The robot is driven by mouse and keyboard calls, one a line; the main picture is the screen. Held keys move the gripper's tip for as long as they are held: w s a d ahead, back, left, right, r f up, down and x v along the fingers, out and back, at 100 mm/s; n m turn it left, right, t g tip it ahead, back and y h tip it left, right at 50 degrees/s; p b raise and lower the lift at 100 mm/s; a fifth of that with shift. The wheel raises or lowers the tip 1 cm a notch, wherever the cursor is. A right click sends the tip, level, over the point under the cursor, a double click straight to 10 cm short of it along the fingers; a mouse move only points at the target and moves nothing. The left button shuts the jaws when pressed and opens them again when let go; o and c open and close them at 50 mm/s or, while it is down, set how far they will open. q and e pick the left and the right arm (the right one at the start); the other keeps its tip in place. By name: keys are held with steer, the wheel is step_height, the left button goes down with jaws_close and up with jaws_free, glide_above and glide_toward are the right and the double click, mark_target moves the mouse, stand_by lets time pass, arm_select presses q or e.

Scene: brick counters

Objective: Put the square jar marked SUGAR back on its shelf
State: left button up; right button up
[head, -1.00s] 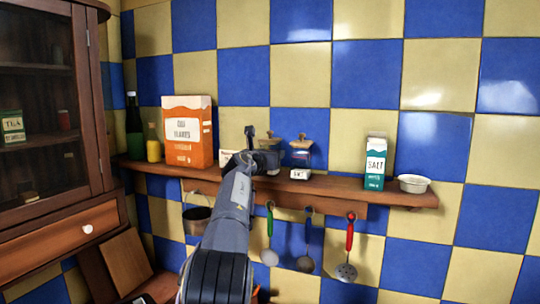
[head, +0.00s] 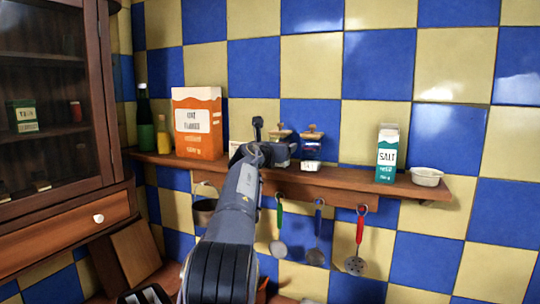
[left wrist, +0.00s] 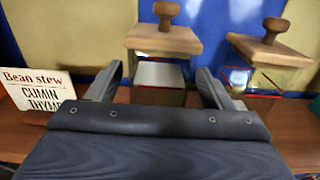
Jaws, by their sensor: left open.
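Two square glass jars with knobbed wooden lids stand side by side on the wooden shelf (head: 345,190). The left jar (head: 281,135) is partly hidden behind my left gripper (head: 270,146) in the head view. In the left wrist view this jar (left wrist: 160,82) lines up between the two fingers of my gripper (left wrist: 160,84), which is open. I cannot tell whether the fingers touch it. Its label is not readable. The right jar (head: 312,150) has a white label too small to read; it shows right of the fingers in the left wrist view (left wrist: 265,78). My right gripper is out of view.
Left of the jars are a recipe card (left wrist: 35,90), an orange flakes box (head: 198,125), a yellow bottle (head: 163,135) and a dark bottle (head: 145,120). Right are a SALT carton (head: 387,155) and a white bowl (head: 426,176). Utensils hang below. A glazed cupboard (head: 50,130) stands left.

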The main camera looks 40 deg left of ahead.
arm_select(q)
steer(key=b+v, duration=0.3)
steer(key=v, duration=0.6)
steer(key=s+a+f+n+g+y, duration=0.25)
steer(key=s+f+n, duration=0.75)
steer(key=n, duration=0.9)
steer(key=s+d+f+n+g+h, duration=0.3)
steer(key=s+d+f, duration=0.5)
steer(key=d, duration=0.3)
steer(key=s+d+f+n+g+h, duration=0.3)
steer(key=s+d+f+n+h, duration=0.2)
steer(key=d+f, duration=0.5)
steer(key=s+d+f+n+g+h, duration=0.3)
steer(key=s+d+f+n, duration=0.4)
steer(key=s+d+f, duration=0.3)
steer(key=d+h, duration=0.1)
steer(key=d, duration=0.3)
steer(key=shift+s+d, duration=0.15)
steer(key=shift+s, duration=0.2)
